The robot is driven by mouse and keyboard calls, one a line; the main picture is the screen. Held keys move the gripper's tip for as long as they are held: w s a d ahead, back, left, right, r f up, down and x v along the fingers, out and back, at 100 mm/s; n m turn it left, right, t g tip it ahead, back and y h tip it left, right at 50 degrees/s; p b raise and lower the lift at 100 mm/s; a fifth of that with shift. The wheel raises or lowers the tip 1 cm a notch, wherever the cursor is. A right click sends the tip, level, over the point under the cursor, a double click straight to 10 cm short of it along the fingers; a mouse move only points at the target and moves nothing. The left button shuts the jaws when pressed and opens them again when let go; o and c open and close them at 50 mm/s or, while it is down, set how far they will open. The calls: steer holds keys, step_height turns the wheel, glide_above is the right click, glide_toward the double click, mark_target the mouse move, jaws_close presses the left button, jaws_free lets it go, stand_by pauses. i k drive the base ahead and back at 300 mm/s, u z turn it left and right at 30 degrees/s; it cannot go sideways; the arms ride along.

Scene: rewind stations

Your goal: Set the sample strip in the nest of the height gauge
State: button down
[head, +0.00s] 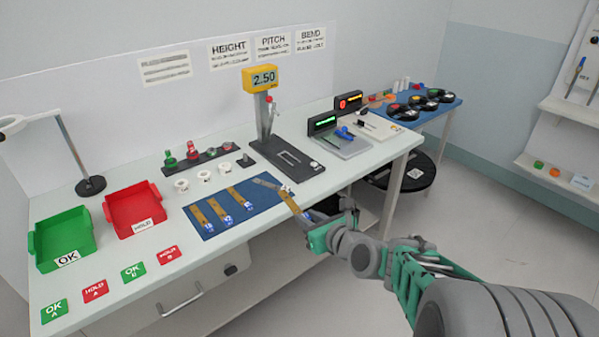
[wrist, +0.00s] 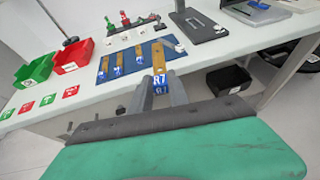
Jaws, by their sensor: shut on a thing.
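My gripper (head: 309,217) is shut on a tan sample strip (head: 291,203) with a blue end label. In the wrist view, the strip (wrist: 159,62) sticks out away from me between the fingers (wrist: 158,84), its label reading R7. The strip is at the right front edge of the blue mat; whether it touches the mat is unclear. The height gauge (head: 264,110) has a yellow display reading 2.50 and a black base (head: 310,167). Its pale-outlined nest (head: 289,157) looks empty, behind the strip. The gauge base also shows in the wrist view (wrist: 213,33).
Three similar strips lie on the blue mat (head: 215,232), with a grey flat item near the held strip. White rings (head: 204,177) and a black rack stand behind. Green (head: 63,238) and red (head: 134,210) trays are left. A grey-topped station (head: 343,146) is right of the gauge.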

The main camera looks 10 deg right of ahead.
mark_target(294, 162)
steer(key=u, duration=0.1)
steer(key=i, duration=1.1)
steer(key=u, duration=0.7)
